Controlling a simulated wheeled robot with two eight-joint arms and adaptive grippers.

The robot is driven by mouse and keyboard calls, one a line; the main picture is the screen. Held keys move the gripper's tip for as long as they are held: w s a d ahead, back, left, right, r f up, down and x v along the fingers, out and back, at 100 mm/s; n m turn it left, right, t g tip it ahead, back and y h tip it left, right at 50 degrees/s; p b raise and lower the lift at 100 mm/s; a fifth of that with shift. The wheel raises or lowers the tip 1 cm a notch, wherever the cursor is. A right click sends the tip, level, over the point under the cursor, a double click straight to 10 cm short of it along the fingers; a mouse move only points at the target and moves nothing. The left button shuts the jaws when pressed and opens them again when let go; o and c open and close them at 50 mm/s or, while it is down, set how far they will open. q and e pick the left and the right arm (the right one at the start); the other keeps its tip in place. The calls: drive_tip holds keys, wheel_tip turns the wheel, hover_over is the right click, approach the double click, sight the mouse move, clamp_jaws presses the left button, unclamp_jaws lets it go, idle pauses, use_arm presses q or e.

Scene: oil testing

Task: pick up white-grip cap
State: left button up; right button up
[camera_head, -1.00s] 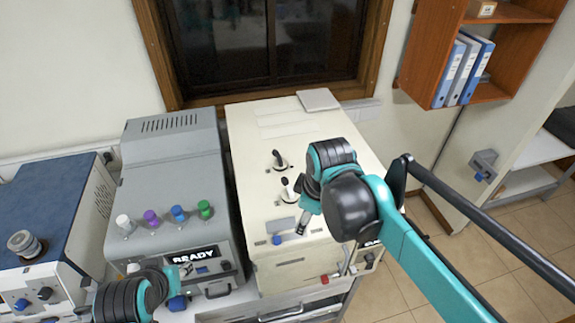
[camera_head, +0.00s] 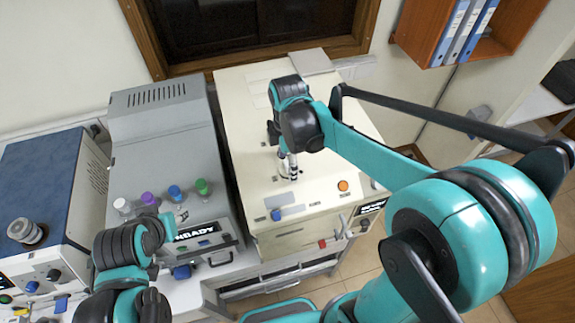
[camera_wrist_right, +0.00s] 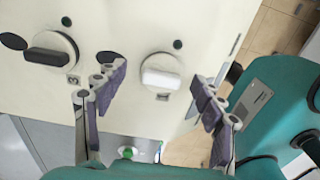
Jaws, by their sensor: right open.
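The white-grip cap (camera_wrist_right: 162,77) is a round disc with a raised white grip on the cream machine's top. It shows whole in the right wrist view; in the head view my right gripper largely hides it. My right gripper (camera_wrist_right: 158,88) is open, its fingers on either side of the cap in the picture, with gaps on both sides and nothing held. In the head view the right gripper (camera_head: 289,167) points down over the machine. My left gripper (camera_head: 178,222) is in front of the grey machine, small and partly hidden by its own arm; its jaw state is unclear.
A black-grip cap (camera_wrist_right: 52,54) lies left of the white one in the wrist view. The cream machine (camera_head: 245,135) has an orange button (camera_head: 343,186). The grey machine (camera_head: 165,120) bears several coloured caps. A blue-topped machine (camera_head: 45,165) stands at left.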

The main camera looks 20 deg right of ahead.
drive_tip(key=shift+f, duration=0.35)
drive_tip(key=c, duration=1)
drive_tip(key=shift+o, duration=0.2)
drive_tip(key=shift+r, duration=0.1)
